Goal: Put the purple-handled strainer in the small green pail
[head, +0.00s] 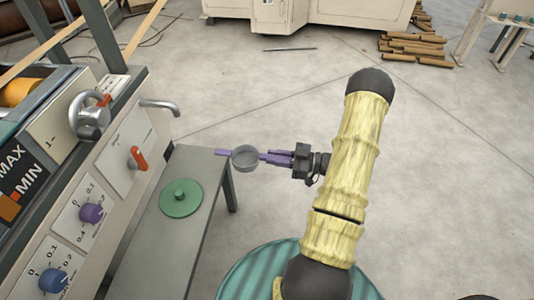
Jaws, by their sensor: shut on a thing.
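The purple-handled strainer (244,159) has a grey round bowl, with a purple tab on its left side and a purple handle on its right. My gripper (281,158) is shut on the handle from the right. The strainer is in the air just off the right edge of the grey bench, near its far end. A round green thing with a small knob in its middle (181,198) sits on the bench, left of and nearer than the strainer. It looks like a lid or a lidded pail seen from above; I cannot tell which. No open green pail is clearly visible.
The grey bench (196,165) is otherwise clear. The machine panel with knobs and a red-handled lever (138,158) rises along its left side, and a grey curved spout (160,106) juts out above its far end. Open floor (270,100) lies beyond; wooden rolls (415,48) are far right.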

